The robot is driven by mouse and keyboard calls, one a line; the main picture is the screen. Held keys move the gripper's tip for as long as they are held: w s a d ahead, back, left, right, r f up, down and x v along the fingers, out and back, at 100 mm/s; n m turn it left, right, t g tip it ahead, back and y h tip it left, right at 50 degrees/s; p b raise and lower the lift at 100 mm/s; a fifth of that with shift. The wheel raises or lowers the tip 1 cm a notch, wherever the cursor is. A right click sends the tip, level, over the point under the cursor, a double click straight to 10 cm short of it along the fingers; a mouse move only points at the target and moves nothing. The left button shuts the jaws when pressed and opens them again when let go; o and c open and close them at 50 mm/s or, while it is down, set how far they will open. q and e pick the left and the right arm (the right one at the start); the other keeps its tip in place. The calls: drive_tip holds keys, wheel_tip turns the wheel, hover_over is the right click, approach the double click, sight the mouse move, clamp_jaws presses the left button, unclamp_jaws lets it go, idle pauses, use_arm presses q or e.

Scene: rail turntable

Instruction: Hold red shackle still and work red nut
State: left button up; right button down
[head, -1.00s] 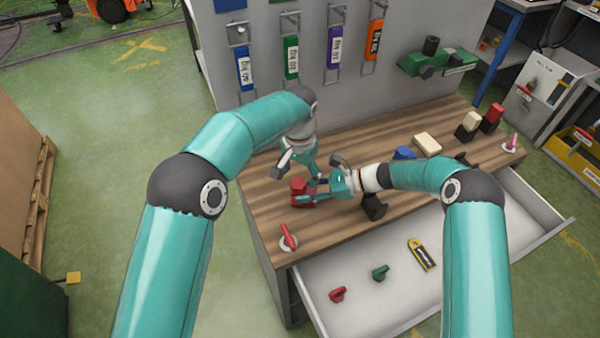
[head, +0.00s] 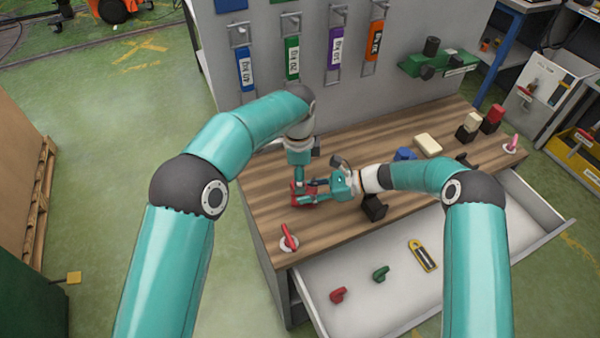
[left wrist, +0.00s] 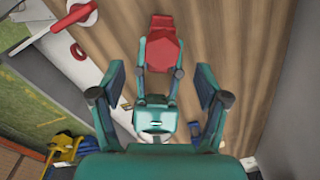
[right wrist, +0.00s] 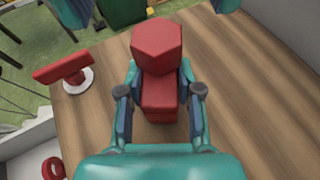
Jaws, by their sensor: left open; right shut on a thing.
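The red shackle (right wrist: 160,98) is a red block near the bench's left end. The red hexagonal nut (right wrist: 157,47) sits on top of it; both are partly covered in the head view. My right gripper (head: 322,193) comes in from the right, shut on the shackle, a finger on each side in the right wrist view. My left gripper (head: 300,182) points down over the nut. In the left wrist view its fingers (left wrist: 160,95) are spread wide, with the nut (left wrist: 163,48) ahead between them and apart from both. The right gripper's body shows between them too.
A red lever on a white base (head: 289,238) stands near the bench's front left. A black block (head: 374,207) is close below my right gripper. The open drawer (head: 350,312) holds red, green and yellow pieces. Tags hang on the back panel (head: 268,95).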

use_arm(q)
drive_tip(key=m, duration=0.6)
drive_tip(key=shift+m, duration=0.3)
drive_tip(key=m, duration=0.5)
drive_tip(key=shift+w, duration=0.1)
drive_tip(key=shift+m, duration=0.8)
drive_tip(key=shift+f, duration=0.1)
drive_tip(key=shift+a+f, duration=0.1)
drive_tip(key=shift+f, duration=1.8)
